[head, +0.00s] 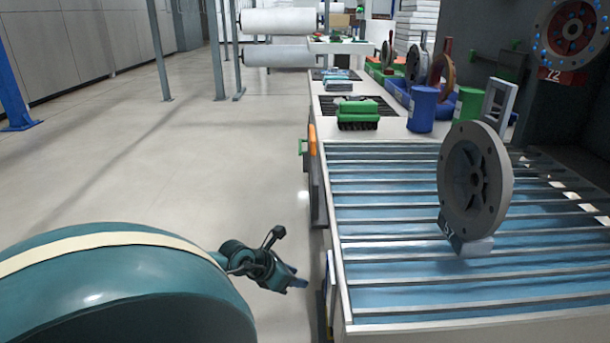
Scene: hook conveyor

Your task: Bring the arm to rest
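My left arm comes in from the lower left of the head view, a large teal link with a cream band. My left gripper (283,262) is at its end, over the floor just left of the conveyor table, apart from it. Its dark fingers look spread, with nothing visible between them. My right gripper does not show. A grey metal flange disc (475,180) stands upright over the conveyor, with a dark tag marked 67 and a pale block at its foot.
The slatted conveyor (390,240) with blue beneath fills the right. Behind it are a green brush-like block (358,114), a blue cup (422,109) and a grey frame (497,103). Another disc tagged 72 (573,35) is at the upper right. The floor (150,150) at left is clear.

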